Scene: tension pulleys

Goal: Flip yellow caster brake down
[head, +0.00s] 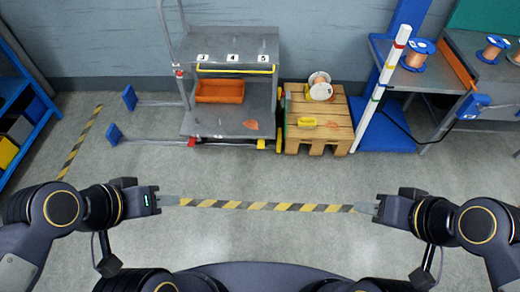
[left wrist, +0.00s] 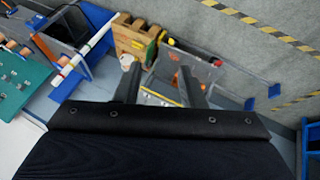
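A grey cart (head: 212,122) stands at the back wall. A small yellow piece (head: 261,144), which looks like the yellow caster brake, is low at the cart's front right corner. Whether it is up or down is too small to tell. A red piece (head: 191,142) is low at the front left corner. My left gripper (head: 172,200) is in front of the cart, well apart from it. In the left wrist view its two fingers (left wrist: 158,82) are spread with nothing between them. My right gripper (head: 366,208) is at the right, away from the cart; its finger gap cannot be made out.
A wooden pallet (head: 337,126) with a spool (head: 320,86) and a yellow item stands close right of the cart. A white striped post (head: 382,88) rises beside it. An orange bin (head: 220,91) is on the cart. Floor between me and the cart is clear.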

